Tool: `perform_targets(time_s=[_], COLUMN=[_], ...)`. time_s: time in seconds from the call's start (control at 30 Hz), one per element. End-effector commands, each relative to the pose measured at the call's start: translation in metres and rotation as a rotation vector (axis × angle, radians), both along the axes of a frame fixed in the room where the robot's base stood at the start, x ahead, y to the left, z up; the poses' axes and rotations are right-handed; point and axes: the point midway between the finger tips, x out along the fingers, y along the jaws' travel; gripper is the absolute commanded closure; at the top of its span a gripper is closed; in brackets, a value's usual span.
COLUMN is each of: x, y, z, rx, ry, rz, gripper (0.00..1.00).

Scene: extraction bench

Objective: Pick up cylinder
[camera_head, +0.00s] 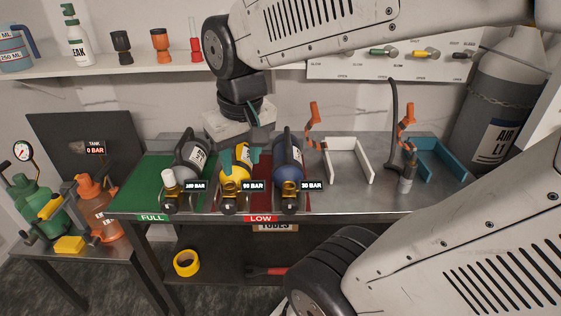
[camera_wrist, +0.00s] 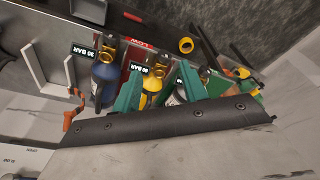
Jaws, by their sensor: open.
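Three cylinders lie side by side on the bench. The grey one (camera_head: 192,153) is on the left, the yellow one (camera_head: 234,174) in the middle, and the blue one (camera_head: 288,160) on the right. Tags beside them show BAR readings; the yellow one's reads 90 and the blue one's 30. My gripper (camera_head: 241,157) is open, pointing down at the yellow cylinder. In the wrist view its teal fingers (camera_wrist: 160,74) stand on either side of the yellow cylinder (camera_wrist: 151,92). Whether they touch it cannot be told. The blue cylinder (camera_wrist: 105,84) lies beside one finger.
A green FULL mat (camera_head: 141,185) and a red LOW mat (camera_head: 262,166) lie on the bench. White (camera_head: 365,160) and teal (camera_head: 440,160) cradles and orange clamps stand to the right. Bench space right of the blue cylinder is partly clear.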

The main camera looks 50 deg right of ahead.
Motion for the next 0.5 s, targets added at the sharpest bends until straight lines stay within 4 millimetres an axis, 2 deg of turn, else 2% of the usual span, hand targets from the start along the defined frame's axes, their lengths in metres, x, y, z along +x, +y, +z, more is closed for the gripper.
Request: perform_targets(time_s=[0.03,0.1,0.2,0.3,0.4,0.5], x=[0.021,0.047,0.076,0.092,0.098,0.100], y=[-0.026,-0.063,-0.122,-0.178,-0.223,-0.254], z=[-0.005,-0.013,-0.027,-0.042,-0.057,-0.068], rx=[-0.006,-0.020,-0.040,-0.059,-0.075,-0.086], ry=[-0.009,-0.040,-0.083,-0.121,-0.152,-0.174], rz=[-0.084,-0.190,-0.330,-0.449,-0.537,-0.595], gripper=[0.57,0.57,0.57,0.57,0.57,0.57])
